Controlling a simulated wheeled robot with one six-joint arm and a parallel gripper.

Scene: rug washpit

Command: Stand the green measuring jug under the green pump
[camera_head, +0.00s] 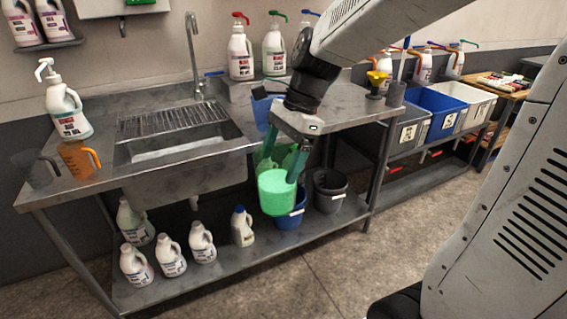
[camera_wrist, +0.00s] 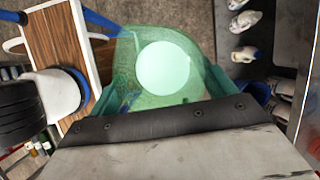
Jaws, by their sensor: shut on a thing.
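The green measuring jug (camera_head: 277,193) is translucent, with a paler green mass in its lower part. It hangs in front of the steel bench's front edge, below the bench top. My gripper (camera_head: 295,168) is shut on it from above; the exact grip is hard to see. In the wrist view the jug (camera_wrist: 190,85) fills the middle, with a pale round disc inside. The bottle with the green pump (camera_head: 274,52) stands on the raised back ledge, right of the red-pump bottle (camera_head: 240,55). A blue-pump bottle (camera_head: 310,18) beside it is partly hidden by my arm.
A blue jug (camera_head: 262,110) stands on the bench (camera_head: 225,172) below the ledge. Orange (camera_head: 76,158) and grey (camera_head: 36,170) jugs and a white-pump bottle (camera_head: 66,112) are at left, beside the sink (camera_head: 185,150). Buckets (camera_head: 290,220) and several bottles fill the lower shelf.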

